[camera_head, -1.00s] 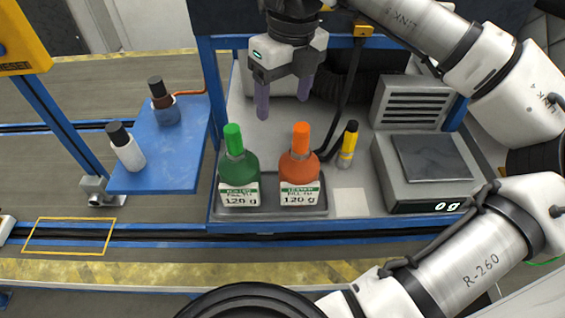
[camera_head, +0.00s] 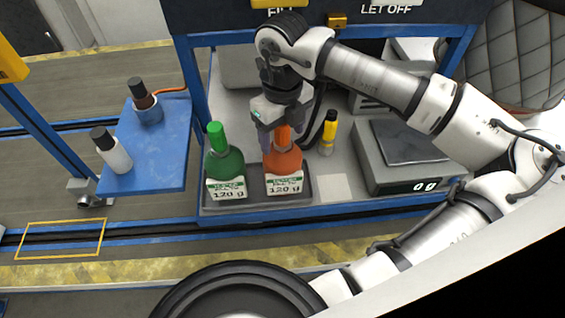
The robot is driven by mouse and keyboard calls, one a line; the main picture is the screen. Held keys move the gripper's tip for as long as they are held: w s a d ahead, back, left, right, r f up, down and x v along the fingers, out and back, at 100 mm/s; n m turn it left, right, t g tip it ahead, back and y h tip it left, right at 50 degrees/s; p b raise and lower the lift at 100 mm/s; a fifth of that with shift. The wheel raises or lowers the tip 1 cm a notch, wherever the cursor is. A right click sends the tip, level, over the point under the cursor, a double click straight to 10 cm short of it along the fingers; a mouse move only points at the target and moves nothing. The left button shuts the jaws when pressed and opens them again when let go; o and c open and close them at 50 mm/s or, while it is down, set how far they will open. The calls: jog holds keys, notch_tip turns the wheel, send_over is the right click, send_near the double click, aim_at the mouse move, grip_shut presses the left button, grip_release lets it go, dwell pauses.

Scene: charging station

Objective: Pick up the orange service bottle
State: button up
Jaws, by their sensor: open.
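The orange service bottle (camera_head: 284,163) stands upright on a grey tray (camera_head: 256,200), with a label reading 120 g. A green bottle (camera_head: 224,160) stands upright just left of it on the same tray, also marked 120 g. My gripper (camera_head: 281,146) is open and points down at the orange bottle's neck. Its fingers show on either side of the orange cap, which is partly hidden by the gripper body. I cannot tell whether the fingers touch the bottle.
A yellow bottle with a black cap (camera_head: 328,135) stands close on the right. Farther right is a scale (camera_head: 425,178) reading 0 g. A blue shelf (camera_head: 170,170) on the left holds a white bottle (camera_head: 113,152) and a dark-capped brown bottle (camera_head: 143,93).

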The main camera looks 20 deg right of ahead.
jog(key=shift+f, duration=1)
grip_shut()
